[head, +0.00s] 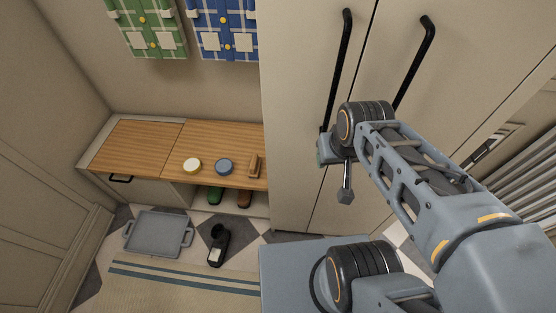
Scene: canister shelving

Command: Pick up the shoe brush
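What looks like the shoe brush (254,165), a small tan wooden piece, sits near the right end of the wooden bench top (140,150), close to the tall cabinet. It is small in the view and its bristles cannot be made out. My gripper (345,195) hangs in front of the tall cabinet doors, to the right of the brush and apart from it. It is seen mostly end-on or from the side, so the gap between its fingers does not show. Nothing visible is held in it.
A yellow-and-white round tin (192,166) and a blue tin (224,167) stand left of the brush. Footwear sits beneath the bench. A grey tray (158,233) and a black boot (218,246) are on the floor. The tall cabinet (292,120) bounds the bench's right.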

